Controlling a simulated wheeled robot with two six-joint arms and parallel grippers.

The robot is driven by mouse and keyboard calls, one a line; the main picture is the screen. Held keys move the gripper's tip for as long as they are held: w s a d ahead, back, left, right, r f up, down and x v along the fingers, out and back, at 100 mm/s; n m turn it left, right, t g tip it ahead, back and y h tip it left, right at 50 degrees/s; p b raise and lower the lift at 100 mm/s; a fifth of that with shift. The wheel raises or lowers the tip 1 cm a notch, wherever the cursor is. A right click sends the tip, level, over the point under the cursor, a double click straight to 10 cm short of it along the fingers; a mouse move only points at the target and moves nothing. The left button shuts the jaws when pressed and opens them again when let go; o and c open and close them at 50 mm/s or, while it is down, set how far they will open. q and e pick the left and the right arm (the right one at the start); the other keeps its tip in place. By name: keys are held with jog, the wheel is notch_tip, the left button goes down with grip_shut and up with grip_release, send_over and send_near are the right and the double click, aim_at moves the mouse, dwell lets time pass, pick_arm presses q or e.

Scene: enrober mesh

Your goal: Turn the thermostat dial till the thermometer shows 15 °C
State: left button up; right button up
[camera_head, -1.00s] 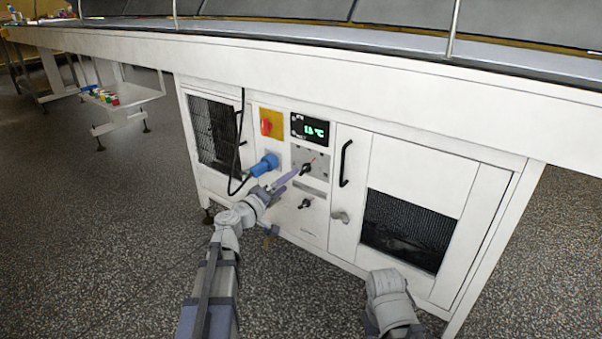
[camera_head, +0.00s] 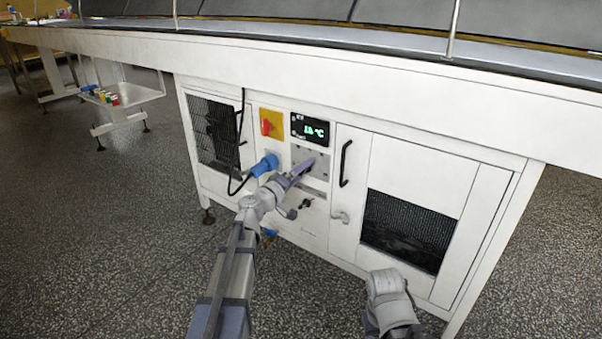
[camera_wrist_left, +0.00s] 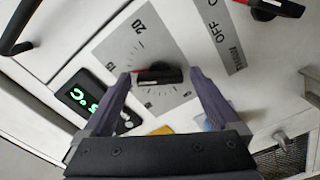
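The thermostat dial (camera_wrist_left: 160,75) is a black knob with a red mark on its left end, on a grey scale plate (camera_wrist_left: 160,45) in the left wrist view. Numbers such as 20 show on the plate. My left gripper (camera_wrist_left: 161,77) is open, with one finger on each side of the dial; firm contact cannot be told. In the head view my left gripper (camera_head: 304,168) hides the dial. The green thermometer display (camera_head: 310,129) shows two digits and °C; the second digit is hard to read. It is partly covered in the wrist view (camera_wrist_left: 78,97).
A red switch (camera_head: 267,125) on a yellow plate and a blue plug (camera_head: 265,165) are left of the dial. A second black knob (camera_head: 306,203) sits below it. A black door handle (camera_head: 345,163) stands out to the right.

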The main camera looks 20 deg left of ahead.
pick_arm(q)
jog(key=c, duration=1.2)
jog(key=shift+c, duration=0.2)
jog(key=shift+n, duration=3.5)
jog(key=o, duration=1.4)
